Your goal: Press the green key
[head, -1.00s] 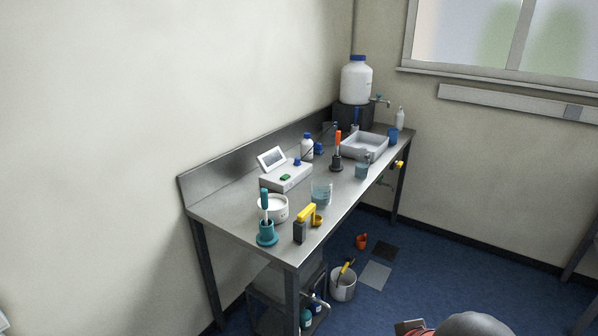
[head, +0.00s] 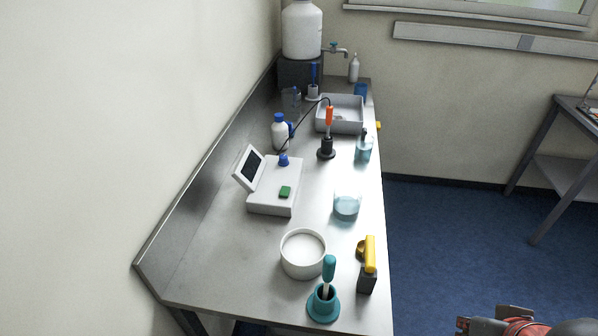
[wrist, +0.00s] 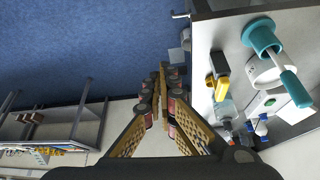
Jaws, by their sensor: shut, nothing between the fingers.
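The green key (head: 285,191) is on the sloped top of a white bench meter (head: 271,205) with a tilted dark screen, on the steel table (head: 225,255). In the wrist view my gripper (wrist: 164,78) is shut and empty, its fingers pointing over the blue floor beside the table. The meter (wrist: 263,108) shows small at the right of that view, well apart from my fingers. In the head view only part of my arm shows at the bottom right, away from the table.
In front of the meter stand a white bowl (head: 303,258), a teal holder with a stick (head: 323,302) and a yellow-and-grey tool (head: 368,268). A beaker (head: 346,207) stands to its right. Behind it are a white bottle (head: 279,134), an orange-topped probe (head: 328,135) and a grey tray (head: 341,116).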

